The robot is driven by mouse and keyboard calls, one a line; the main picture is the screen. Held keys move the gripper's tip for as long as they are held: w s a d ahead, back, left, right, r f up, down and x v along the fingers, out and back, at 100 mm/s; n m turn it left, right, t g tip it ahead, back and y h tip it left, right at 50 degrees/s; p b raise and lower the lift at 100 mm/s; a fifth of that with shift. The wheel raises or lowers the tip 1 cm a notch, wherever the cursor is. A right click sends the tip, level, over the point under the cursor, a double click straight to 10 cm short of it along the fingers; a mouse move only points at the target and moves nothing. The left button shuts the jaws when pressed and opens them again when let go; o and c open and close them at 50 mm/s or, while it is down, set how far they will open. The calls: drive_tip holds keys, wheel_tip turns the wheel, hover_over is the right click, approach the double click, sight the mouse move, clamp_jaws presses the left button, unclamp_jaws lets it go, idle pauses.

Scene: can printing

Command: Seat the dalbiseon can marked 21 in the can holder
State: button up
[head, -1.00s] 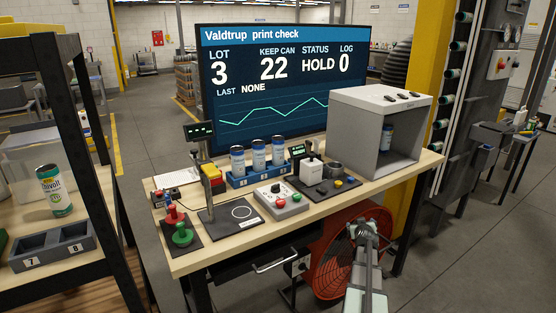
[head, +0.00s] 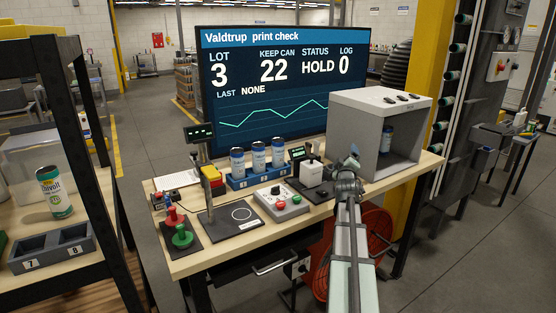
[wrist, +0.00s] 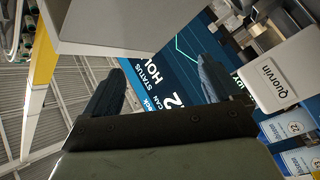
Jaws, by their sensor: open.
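Three blue-and-white cans (head: 258,156) stand upright in a blue rack (head: 240,184) on the workbench. A similar can (head: 386,139) stands inside the grey box at the right. In the wrist view one can's label reads 22 (wrist: 290,128), with another can (wrist: 303,160) beside it. I cannot read a 21 on any can. My gripper (head: 350,160) is open and empty above the bench, right of the rack and left of the grey box; its two fingers are apart in the wrist view (wrist: 160,85). I cannot make out the can holder; my arm covers part of the bench.
The open-fronted grey box (head: 350,110) stands close to my gripper's right. A white device (head: 312,172), also in the wrist view (wrist: 280,70), and a button box (head: 283,203) stand left of it. A large screen (head: 285,80) is behind. Another can (head: 54,192) stands on the left shelf.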

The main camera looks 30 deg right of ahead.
drive_tip(key=w+a+r+y, duration=0.2)
drive_tip(key=w+a+r, duration=0.1)
drive_tip(key=w+a, duration=0.35)
drive_tip(key=m+g+y, duration=0.1)
drive_tip(key=m+y, duration=0.5)
drive_tip(key=y, duration=0.1)
hover_over(278, 156)
drive_tip(key=s, duration=0.2)
wheel_tip(278, 156, down, 2)
drive_tip(key=shift+f+x, duration=0.2)
drive_tip(key=shift+x, duration=2.5)
drive_tip(key=shift+s, duration=0.15)
drive_tip(key=shift+c, duration=0.3)
drive_tip(key=c, duration=1.2)
